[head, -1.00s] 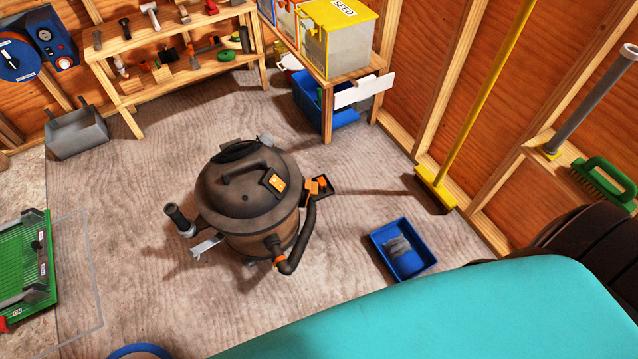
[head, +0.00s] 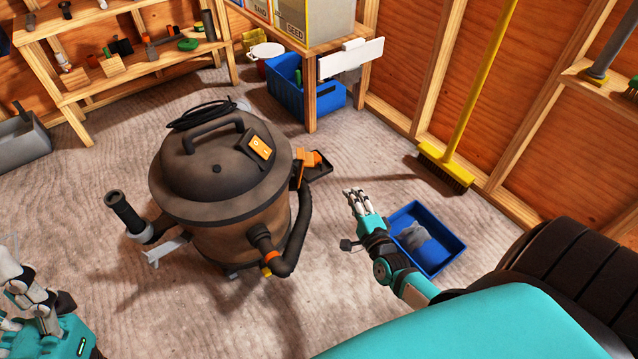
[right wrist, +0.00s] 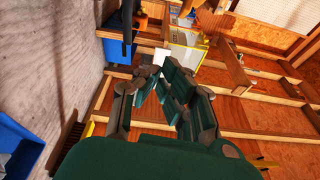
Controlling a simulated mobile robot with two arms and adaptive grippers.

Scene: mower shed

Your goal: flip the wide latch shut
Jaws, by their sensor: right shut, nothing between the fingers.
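A brown shop vacuum (head: 222,215) stands upright on the floor in the head view. A pale grey flap (head: 165,250) sticks out from its lower left side, which looks like the wide latch standing open. An orange catch (head: 308,160) juts out on the vacuum's right side. My right gripper (head: 355,194) is shut and empty, right of the vacuum and its hose, apart from both. It also shows in the right wrist view (right wrist: 165,88). My left gripper (head: 14,280) is at the lower left edge, partly cut off, apart from the vacuum; its jaws are unclear.
A blue tray (head: 447,262) with a grey item lies just right of my right gripper. A black hose (head: 303,228) curves around the vacuum's right front. A yellow broom (head: 447,165) leans at the right wall. A shelf and bench stand behind. Floor left of the vacuum is clear.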

